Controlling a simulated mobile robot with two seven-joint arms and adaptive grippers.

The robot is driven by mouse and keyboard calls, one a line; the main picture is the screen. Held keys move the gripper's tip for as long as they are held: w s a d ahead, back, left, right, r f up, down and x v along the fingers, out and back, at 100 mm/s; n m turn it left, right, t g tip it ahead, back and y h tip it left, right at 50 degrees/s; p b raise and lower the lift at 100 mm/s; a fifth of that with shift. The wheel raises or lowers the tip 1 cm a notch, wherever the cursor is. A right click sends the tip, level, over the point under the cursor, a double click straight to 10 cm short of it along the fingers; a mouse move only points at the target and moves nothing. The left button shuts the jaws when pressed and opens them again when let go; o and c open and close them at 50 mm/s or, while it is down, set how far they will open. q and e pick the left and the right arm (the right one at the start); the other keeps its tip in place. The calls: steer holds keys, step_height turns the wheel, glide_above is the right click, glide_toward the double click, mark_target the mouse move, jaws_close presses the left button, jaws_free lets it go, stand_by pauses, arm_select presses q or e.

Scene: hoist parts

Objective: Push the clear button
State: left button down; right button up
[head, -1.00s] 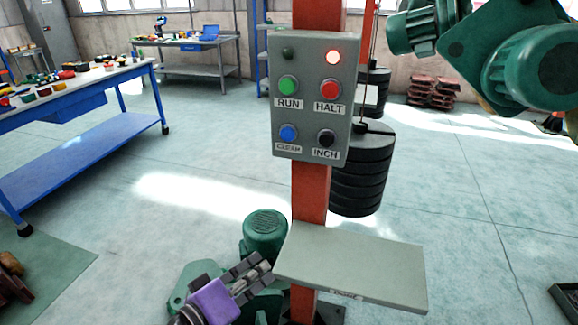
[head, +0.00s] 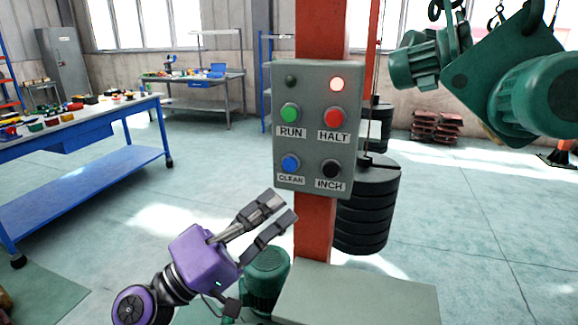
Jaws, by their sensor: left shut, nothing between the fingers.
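The grey control box (head: 313,126) is fixed to the orange post (head: 319,40). Its blue clear button (head: 291,163) sits at the lower left, above a small label. The green RUN button (head: 290,112) is above it, the red HALT button (head: 335,117) is at upper right, and the black INCH button (head: 331,168) is at lower right. My left gripper (head: 281,207), with a purple body, is shut and empty. Its fingertips appear just below the box's lower left edge, apart from the blue button in the picture. My right gripper is not in view.
A grey shelf (head: 355,293) stands below the box. Black stacked weights (head: 366,210) hang behind the post. Green hoist machinery (head: 500,85) hangs at upper right. A blue workbench (head: 85,180) is at left.

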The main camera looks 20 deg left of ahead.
mark_target(290, 164)
arm_select(q)
steer(key=w, duration=0.8)
steer(key=shift+w+d, duration=0.15)
steer(key=shift+w, duration=0.2)
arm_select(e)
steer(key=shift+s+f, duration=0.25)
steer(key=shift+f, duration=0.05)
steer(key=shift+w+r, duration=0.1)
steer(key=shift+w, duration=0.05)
arm_select(q)
steer(key=shift+w+b, duration=0.1)
steer(key=shift+b, duration=0.2)
stand_by(0.4)
steer(key=shift+w, duration=0.3)
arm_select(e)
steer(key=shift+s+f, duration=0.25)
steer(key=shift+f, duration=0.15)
